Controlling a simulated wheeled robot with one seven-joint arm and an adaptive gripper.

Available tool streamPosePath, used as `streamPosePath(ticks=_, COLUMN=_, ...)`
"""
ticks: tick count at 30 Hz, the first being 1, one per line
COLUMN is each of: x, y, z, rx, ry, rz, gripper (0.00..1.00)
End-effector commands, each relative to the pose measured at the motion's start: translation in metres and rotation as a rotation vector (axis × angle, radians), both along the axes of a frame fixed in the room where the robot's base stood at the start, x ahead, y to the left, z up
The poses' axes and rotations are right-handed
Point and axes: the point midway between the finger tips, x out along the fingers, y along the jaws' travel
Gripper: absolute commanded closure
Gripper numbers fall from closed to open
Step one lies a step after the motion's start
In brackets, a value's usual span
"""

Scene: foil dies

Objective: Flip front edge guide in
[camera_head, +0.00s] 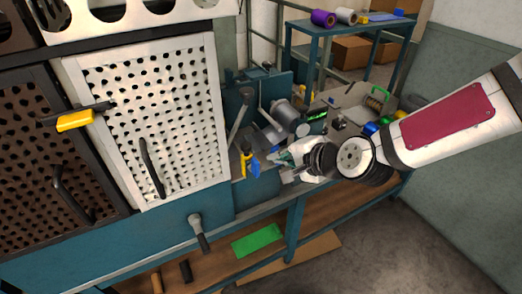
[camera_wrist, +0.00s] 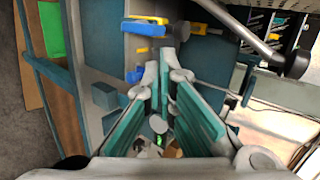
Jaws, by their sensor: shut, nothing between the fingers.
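My gripper (camera_head: 286,168) is shut and empty, in front of the machine's work area in the head view. In the wrist view its fingertips (camera_wrist: 160,58) meet close to small blue and yellow parts. One blue part with a yellow top (camera_wrist: 145,27) lies just beyond the tips, and a smaller blue and yellow part (camera_wrist: 137,74) is left of them. In the head view a yellow part (camera_head: 246,161) and a blue part (camera_head: 255,169) stand just left of my gripper. I cannot tell which is the front edge guide, nor whether the fingers touch any part.
A lever with a black knob (camera_wrist: 292,64) reaches in at the upper right of the wrist view. A perforated white guard door (camera_head: 160,120) stands on the left. A bench (camera_head: 350,35) with rolls is at the back. A green sheet (camera_head: 257,241) lies on the lower shelf.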

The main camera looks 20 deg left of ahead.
Motion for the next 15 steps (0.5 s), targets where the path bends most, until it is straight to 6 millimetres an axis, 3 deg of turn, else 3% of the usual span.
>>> streamPosePath(ticks=9, x=0.021, y=0.038, z=-0.031, rx=0.0, ry=0.0, rz=0.004, gripper=1.0)
streamPosePath(ticks=15, x=0.035, y=0.06, z=-0.033, rx=0.0, ry=-0.001, rz=0.002, gripper=1.0)
